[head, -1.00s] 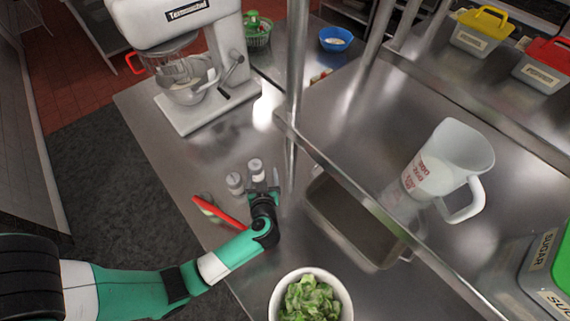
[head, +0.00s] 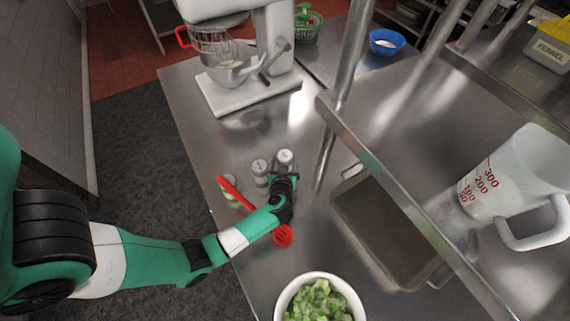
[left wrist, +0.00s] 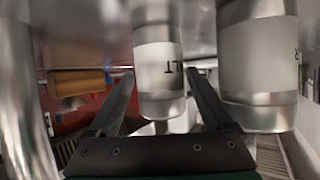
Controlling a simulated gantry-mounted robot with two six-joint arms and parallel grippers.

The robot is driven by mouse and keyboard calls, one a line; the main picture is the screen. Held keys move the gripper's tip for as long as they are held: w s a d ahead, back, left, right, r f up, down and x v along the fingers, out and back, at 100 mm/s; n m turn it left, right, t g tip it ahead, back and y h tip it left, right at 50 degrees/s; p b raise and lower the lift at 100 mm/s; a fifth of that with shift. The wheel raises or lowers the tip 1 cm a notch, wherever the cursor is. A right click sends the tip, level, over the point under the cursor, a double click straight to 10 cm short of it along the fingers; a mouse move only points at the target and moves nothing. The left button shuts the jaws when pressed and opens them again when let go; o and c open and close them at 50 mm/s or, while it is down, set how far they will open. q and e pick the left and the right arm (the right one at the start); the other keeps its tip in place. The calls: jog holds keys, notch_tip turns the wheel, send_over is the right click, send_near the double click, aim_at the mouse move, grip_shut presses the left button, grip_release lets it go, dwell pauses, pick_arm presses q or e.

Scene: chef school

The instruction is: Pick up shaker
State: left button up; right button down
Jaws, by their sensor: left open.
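Two small silver-and-white shakers stand side by side on the steel counter in the head view, a right one (head: 284,157) and a left one (head: 260,168). My left gripper (head: 282,174) is open at the right shaker. In the left wrist view, which looks upside down, this shaker (left wrist: 160,65) lies between the two spread fingers (left wrist: 160,82), with visible gaps on both sides. The other shaker (left wrist: 257,60) is just outside the right-hand finger in that view. My right gripper is not in view.
A red slotted utensil (head: 282,235) lies under my left wrist, its handle near a greenish jar (head: 231,188). A bowl of greens (head: 320,277) is in front. A shelf post (head: 352,55) and a metal pan (head: 375,245) are at right. A mixer (head: 245,85) stands behind.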

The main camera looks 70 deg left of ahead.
pick_arm(q)
jog(key=b+x, duration=0.1)
jog(key=x, duration=0.3)
jog(key=shift+r, duration=0.1)
jog(key=c, duration=1.3)
